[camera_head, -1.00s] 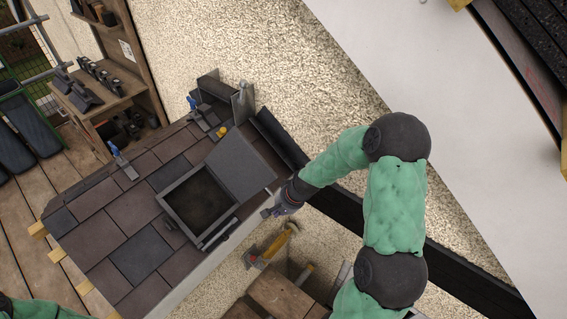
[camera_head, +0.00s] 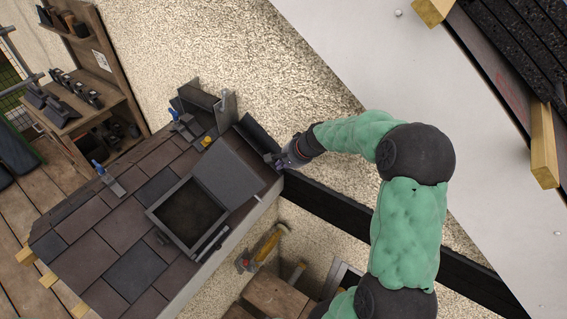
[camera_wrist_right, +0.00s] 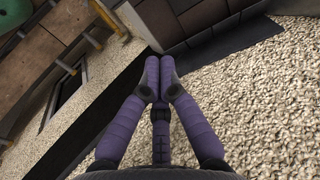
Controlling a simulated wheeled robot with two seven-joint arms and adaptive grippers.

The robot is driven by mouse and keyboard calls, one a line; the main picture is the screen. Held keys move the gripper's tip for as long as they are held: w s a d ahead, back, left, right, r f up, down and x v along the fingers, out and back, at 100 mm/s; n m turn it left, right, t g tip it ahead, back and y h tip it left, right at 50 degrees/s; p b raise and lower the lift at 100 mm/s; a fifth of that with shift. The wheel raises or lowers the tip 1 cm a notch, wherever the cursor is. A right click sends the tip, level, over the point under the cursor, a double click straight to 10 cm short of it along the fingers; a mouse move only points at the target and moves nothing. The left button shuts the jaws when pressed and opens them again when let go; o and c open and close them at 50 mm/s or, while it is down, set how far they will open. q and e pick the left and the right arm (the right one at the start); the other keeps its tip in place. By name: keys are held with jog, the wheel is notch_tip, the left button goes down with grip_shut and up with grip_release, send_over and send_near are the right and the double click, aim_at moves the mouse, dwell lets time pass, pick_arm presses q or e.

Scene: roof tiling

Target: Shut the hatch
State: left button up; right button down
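The hatch is a square grey frame in the small tiled roof (camera_head: 127,222), with a dark opening (camera_head: 192,213) in the head view. Its grey lid (camera_head: 229,180) stands open, leaning back toward the upper right. My right gripper (camera_head: 276,160) is just beyond the lid's right side, near the roof's upper right edge, apparently clear of the lid. In the right wrist view my right gripper's purple fingers (camera_wrist_right: 158,78) meet at their tips with nothing visible between them. My left gripper is not in view.
A dark beam (camera_head: 390,227) runs along the pebbled wall behind my right arm. Blue-handled clamps (camera_head: 108,178) sit on the roof's left side. A yellow-handled hammer (camera_head: 263,248) hangs below the roof edge. A wooden shelf (camera_head: 100,95) stands at upper left.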

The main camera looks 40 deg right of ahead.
jog(key=a+f, duration=0.1)
jog(key=w+a+f, duration=0.1)
jog(key=a+f, duration=0.1)
jog(key=a, duration=0.1)
jog(key=shift+w+a+f, duration=0.1)
jog(key=shift+w+f, duration=0.15)
jog(key=shift+f, duration=0.1)
dwell(0.3)
jog(key=shift+a, duration=0.1)
